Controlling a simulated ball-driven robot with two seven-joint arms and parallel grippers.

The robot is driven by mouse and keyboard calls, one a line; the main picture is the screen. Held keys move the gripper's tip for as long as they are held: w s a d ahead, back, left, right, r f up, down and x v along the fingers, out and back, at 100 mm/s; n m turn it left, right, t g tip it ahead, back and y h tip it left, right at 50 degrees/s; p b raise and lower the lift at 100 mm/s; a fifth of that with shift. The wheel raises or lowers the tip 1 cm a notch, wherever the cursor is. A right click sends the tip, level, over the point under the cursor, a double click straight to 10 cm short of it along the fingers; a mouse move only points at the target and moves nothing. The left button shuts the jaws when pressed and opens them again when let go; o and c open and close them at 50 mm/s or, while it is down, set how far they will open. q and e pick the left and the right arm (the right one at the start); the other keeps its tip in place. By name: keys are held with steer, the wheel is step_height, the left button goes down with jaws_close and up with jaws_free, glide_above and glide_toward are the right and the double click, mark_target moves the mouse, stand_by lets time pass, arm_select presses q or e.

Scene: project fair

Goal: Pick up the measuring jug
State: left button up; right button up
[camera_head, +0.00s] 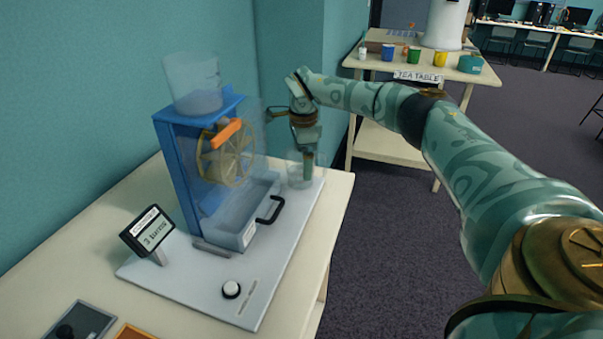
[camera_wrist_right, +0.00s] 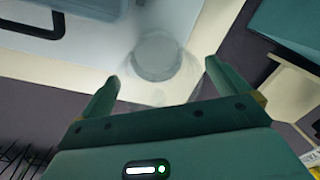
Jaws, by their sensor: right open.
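The measuring jug (camera_head: 297,175) is a small clear vessel near the far right corner of the pale base board. My right gripper (camera_head: 305,157) points down at it from above and overlaps it in the head view. In the right wrist view the jug (camera_wrist_right: 154,58) shows as a faint see-through round shape just beyond and between the tips of my open right gripper (camera_wrist_right: 163,74). I cannot tell whether the fingers touch it. My left gripper is not in view.
A blue water-wheel machine (camera_head: 178,165) with a clear tank (camera_head: 193,85) on top stands left of the jug. Its front tray has a black handle (camera_head: 270,209). A sign (camera_head: 147,231) and white knob (camera_head: 231,289) sit nearer. The tea table (camera_head: 400,65) stands behind.

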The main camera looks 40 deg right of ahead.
step_height(320, 180, down, 2)
steer(key=shift+w, duration=0.15)
steer(key=shift+r, duration=0.15)
steer(key=shift+c, duration=0.7)
steer(key=c, duration=1)
steer(key=shift+c, duration=0.5)
steer(key=shift+r, duration=0.15)
